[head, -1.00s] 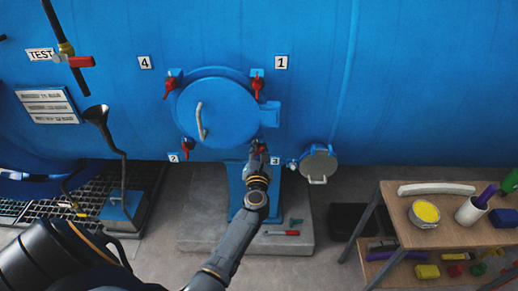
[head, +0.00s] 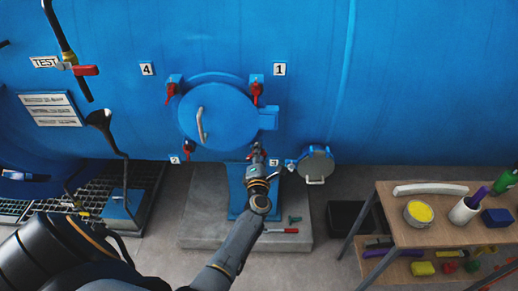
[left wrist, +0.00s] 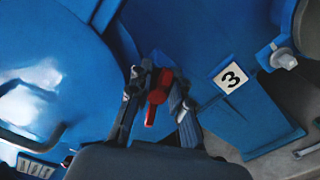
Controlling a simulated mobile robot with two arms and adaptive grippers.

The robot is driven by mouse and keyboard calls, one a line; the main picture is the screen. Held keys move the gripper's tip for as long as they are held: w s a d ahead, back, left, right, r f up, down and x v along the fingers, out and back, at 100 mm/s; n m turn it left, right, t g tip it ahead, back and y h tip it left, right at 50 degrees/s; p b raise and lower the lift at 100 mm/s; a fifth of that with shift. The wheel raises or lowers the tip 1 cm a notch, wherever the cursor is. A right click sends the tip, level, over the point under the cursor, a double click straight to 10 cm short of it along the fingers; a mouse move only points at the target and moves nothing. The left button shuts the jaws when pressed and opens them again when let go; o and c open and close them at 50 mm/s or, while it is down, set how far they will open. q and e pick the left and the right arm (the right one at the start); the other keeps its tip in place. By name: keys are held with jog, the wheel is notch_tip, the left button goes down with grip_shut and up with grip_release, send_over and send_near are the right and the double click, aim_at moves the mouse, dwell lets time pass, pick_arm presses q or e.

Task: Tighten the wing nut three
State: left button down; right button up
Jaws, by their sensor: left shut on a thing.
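The red wing nut three (left wrist: 157,97) is at the lower right of the round blue hatch door (head: 217,115), beside the label "3" (left wrist: 231,77). In the left wrist view it sits between the fingers of my left gripper (left wrist: 158,112), which is shut on it. In the head view my left gripper (head: 257,155) reaches up to the hatch's lower right edge and mostly hides this nut. Red wing nuts one (head: 257,90), two (head: 188,147) and four (head: 171,92) sit around the door rim. My right gripper is not in view.
A small round hatch (head: 316,163) is right of my left gripper. A red-handled tool (head: 281,231) lies on the concrete plinth (head: 202,205). A wooden shelf table (head: 395,208) with several items stands at the right. A black funnel pipe (head: 124,165) is at the left.

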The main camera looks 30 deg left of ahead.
pick_arm(q)
jog(key=m, duration=0.2)
jog(key=m+p, duration=0.1)
jog(key=m, duration=0.1)
jog(key=m+p, duration=0.1)
jog(key=m, duration=0.1)
jog(key=shift+d+f, duration=0.1)
jog(key=shift+f, duration=0.2)
jog(key=m, duration=0.2)
jog(key=m+p, duration=0.1)
jog(key=m, duration=0.1)
jog(key=m+p, duration=0.1)
jog(key=shift+f+m, duration=0.25)
jog(key=shift+m, duration=0.15)
jog(key=m, duration=0.3)
jog(key=m+p, duration=0.1)
jog(key=m, duration=0.1)
jog(key=shift+s+a+f, duration=0.15)
jog(key=shift+a+f, duration=0.05)
jog(key=shift+a, duration=0.1)
jog(key=m+p, duration=0.1)
jog(key=m, duration=0.4)
jog(key=shift+s+a+f, duration=0.1)
jog(key=shift+a, duration=0.05)
jog(key=shift+m, duration=0.5)
jog(key=c, duration=1.5)
grip_release()
jog(key=shift+n, duration=0.3)
